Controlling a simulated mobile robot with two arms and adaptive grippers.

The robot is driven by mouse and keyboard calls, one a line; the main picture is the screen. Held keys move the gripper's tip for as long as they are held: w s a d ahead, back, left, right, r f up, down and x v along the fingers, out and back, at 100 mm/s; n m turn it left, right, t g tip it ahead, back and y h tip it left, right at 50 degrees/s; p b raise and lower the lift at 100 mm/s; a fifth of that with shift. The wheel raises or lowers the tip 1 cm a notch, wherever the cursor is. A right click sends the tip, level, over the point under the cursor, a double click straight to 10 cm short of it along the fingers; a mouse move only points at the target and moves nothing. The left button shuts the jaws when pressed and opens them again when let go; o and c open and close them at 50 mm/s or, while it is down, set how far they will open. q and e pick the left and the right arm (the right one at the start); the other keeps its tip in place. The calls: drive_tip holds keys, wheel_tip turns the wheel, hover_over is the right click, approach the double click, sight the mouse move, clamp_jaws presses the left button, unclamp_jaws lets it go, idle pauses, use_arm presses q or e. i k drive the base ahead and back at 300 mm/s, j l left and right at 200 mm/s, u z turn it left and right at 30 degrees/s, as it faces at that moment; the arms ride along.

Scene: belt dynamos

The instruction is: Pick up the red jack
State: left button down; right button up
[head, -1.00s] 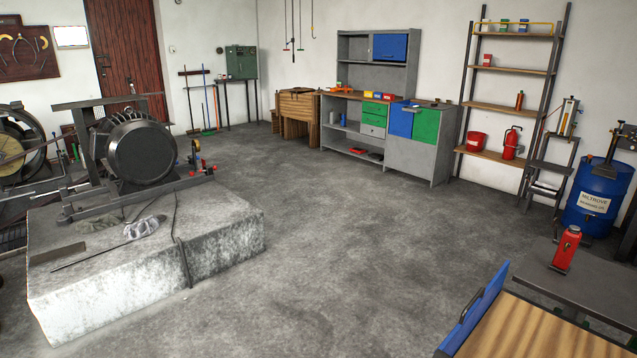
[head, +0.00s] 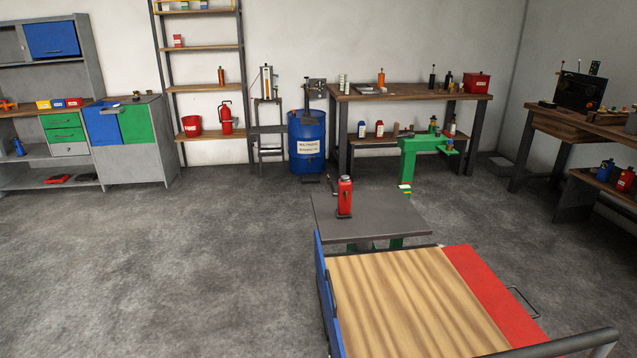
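Another red item, with a hose or handle, stands on the lower shelf at the back and looks like a fire extinguisher (head: 226,119). Neither of my grippers shows in the head view, so their state is hidden.
A cart with a wooden top (head: 405,300), a blue side and a red panel stands in front of the grey table. A green machine (head: 408,160) stands behind that table. A blue barrel (head: 307,140) is by the back wall. Open floor (head: 180,270) lies to the left.

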sight(344, 210)
drive_tip(key=i+j+z, duration=0.1)
drive_tip(key=j+z, duration=0.3)
drive_tip(key=j, duration=0.3)
drive_tip(key=i+j+z, duration=0.25)
drive_tip(key=i+j, duration=0.15)
drive_tip(key=i, duration=0.2)
drive_tip(key=i+j+z, duration=0.25)
drive_tip(key=i+j, duration=0.3)
drive_tip(key=i+j+z, duration=0.25)
drive_tip(key=i+j, duration=0.35)
drive_tip(key=i+j+z, duration=0.25)
drive_tip(key=i+j, duration=0.2)
drive_tip(key=j, duration=0.35)
drive_tip(key=k+j, duration=0.2)
drive_tip(key=k, duration=0.3)
